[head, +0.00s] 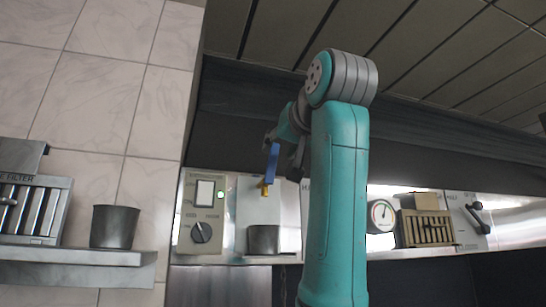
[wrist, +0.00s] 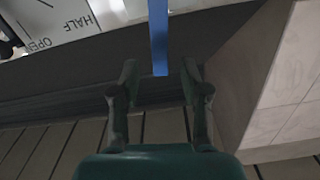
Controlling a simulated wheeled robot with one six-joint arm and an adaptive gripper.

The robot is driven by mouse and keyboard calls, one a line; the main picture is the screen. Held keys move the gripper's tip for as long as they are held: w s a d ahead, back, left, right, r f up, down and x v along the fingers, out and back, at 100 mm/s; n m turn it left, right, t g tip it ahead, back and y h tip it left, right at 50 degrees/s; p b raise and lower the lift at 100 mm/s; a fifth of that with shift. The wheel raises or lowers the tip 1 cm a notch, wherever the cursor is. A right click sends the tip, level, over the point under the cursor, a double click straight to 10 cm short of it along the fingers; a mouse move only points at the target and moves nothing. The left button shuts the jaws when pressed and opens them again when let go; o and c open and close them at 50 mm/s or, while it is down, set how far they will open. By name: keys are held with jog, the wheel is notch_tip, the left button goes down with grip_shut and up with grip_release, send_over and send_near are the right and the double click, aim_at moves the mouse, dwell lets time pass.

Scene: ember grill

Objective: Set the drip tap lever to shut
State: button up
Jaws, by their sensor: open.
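The drip tap lever is a blue bar (head: 271,163) standing nearly upright above a brass tap body (head: 264,188) in the head view. It also shows in the wrist view as a blue strip (wrist: 159,38) coming down from the top edge. My gripper (head: 283,148) is at the lever's upper part in the head view, partly hidden by my arm. In the wrist view my gripper (wrist: 160,72) is open, with the lever's end between its fingertips and a gap on both sides. The white plate (wrist: 65,22) carries the words HALF and OPEN; a shut mark is not visible.
A metal cup (head: 263,240) stands below the tap. A control panel (head: 201,215) with a knob is to its left; a gauge (head: 380,214), a vented brass box (head: 426,228) and a black lever (head: 478,218) are to the right. Another cup (head: 114,227) is on the left shelf (head: 80,256).

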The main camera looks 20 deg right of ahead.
aim_at(274, 155)
jog(key=shift+w, duration=2.75)
jog(key=shift+c, duration=0.3)
grip_shut()
